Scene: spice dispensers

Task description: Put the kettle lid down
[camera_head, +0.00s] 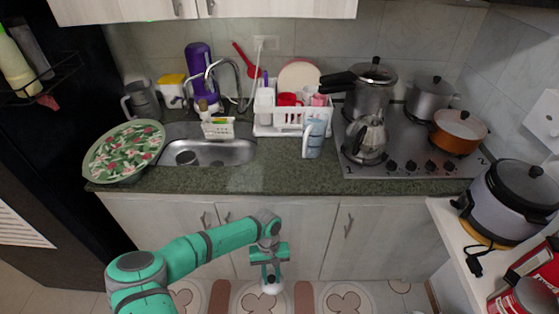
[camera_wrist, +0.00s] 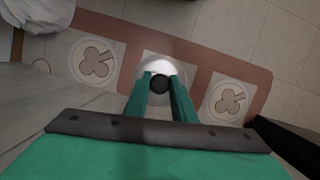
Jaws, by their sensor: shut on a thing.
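My gripper (camera_head: 271,275) is in front of the lower cabinets, low over the floor mat and well below the counter. It is shut on the kettle lid (camera_head: 270,287), a small round silvery lid. In the wrist view my gripper (camera_wrist: 160,80) pinches the dark knob of the lid (camera_wrist: 158,64), whose shiny disc lies just past the fingertips. The silver kettle (camera_head: 366,139) stands on the stove at the right; I cannot tell whether its top is open.
The green counter (camera_head: 245,180) is clear between the sink (camera_head: 210,152) and the blue-white jug (camera_head: 313,139). A dish rack (camera_head: 290,118) stands behind. The stove (camera_head: 410,150) also carries a pressure cooker (camera_head: 369,88) and pots. A patterned tray (camera_head: 123,150) overhangs at left.

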